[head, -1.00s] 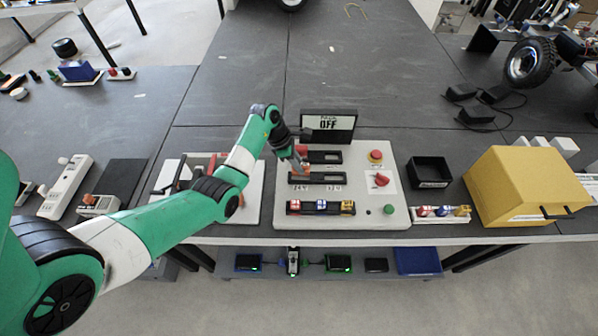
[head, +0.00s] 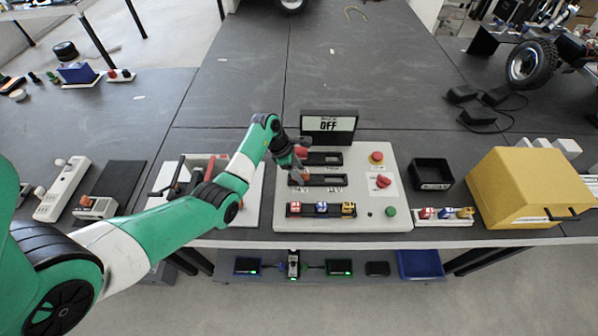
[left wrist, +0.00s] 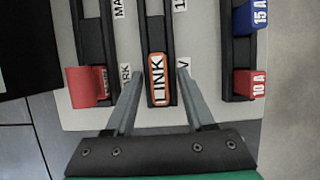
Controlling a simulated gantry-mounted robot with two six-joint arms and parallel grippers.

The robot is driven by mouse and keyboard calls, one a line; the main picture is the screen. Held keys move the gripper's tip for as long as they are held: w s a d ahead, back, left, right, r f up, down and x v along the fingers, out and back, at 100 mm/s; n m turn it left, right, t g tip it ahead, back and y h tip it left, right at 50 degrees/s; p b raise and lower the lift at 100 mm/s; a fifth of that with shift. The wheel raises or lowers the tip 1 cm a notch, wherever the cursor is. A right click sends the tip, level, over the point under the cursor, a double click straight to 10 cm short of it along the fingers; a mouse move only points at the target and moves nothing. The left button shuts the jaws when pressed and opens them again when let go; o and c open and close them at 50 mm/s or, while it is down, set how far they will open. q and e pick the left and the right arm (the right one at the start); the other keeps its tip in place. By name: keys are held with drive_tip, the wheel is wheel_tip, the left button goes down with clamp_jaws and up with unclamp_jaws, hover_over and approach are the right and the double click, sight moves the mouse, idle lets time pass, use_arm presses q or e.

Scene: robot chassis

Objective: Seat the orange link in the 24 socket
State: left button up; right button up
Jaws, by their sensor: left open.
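The orange link (left wrist: 157,80), lettered LINK, sits at the near end of the middle black rail (left wrist: 153,28) in the left wrist view. My left gripper (left wrist: 159,76) is open, with one finger on each side of the link and a visible gap on both sides. A label ending in V beside it is partly covered by a finger; a 12 label (left wrist: 181,5) lies by the far end. In the head view my left gripper (head: 299,173) is over the left end of the middle rail (head: 326,180) and hides the link. My right gripper is out of view.
A red handle (left wrist: 86,86) stands on the neighbouring rail. A rail with several coloured fuses (head: 321,209) lies in front. A yellow box (head: 520,190) stands right.

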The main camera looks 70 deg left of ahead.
use_arm(q)
drive_tip(key=p+v, duration=0.4)
drive_tip(key=v, duration=0.8)
drive_tip(key=shift+r, duration=0.1)
